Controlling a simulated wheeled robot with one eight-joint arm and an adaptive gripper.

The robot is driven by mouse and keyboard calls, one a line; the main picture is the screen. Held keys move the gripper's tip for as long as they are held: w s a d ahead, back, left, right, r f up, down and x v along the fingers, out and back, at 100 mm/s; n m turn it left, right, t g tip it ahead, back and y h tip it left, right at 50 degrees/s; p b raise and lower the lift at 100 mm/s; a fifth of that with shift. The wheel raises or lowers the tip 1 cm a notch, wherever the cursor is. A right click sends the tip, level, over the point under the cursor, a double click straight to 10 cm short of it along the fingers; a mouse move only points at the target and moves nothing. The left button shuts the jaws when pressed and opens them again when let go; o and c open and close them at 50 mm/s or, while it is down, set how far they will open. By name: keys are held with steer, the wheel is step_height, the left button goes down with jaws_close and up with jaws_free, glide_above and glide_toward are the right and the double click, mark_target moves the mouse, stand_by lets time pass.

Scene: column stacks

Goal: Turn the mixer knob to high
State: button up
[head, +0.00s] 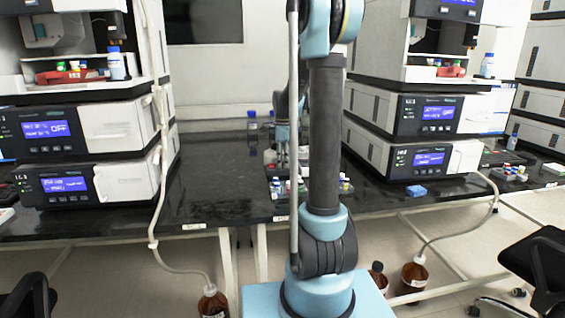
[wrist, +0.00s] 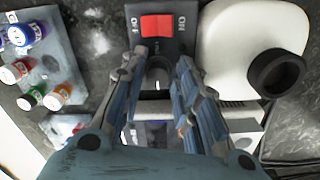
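The mixer in the wrist view has a pale body (wrist: 240,45) and a dark front panel with a red rocker switch (wrist: 156,24) marked ON and OFF. Below the switch is a dark round knob (wrist: 158,76) with a short white mark pointing toward the bottom of the picture. My gripper (wrist: 162,57) is open, with one finger on each side of the knob. I cannot tell whether the fingers touch it. In the head view my gripper (head: 283,160) is low over the bench, and the mixer is mostly hidden there.
A grey rack (wrist: 50,70) with several capped vials stands left of the mixer. A black cup (wrist: 276,73) sits on the mixer's right side. Instrument stacks flank the black bench (head: 215,185) on both sides; the bench left of my arm is clear.

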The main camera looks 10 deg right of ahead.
step_height(320, 180, up, 12)
stand_by(0.7)
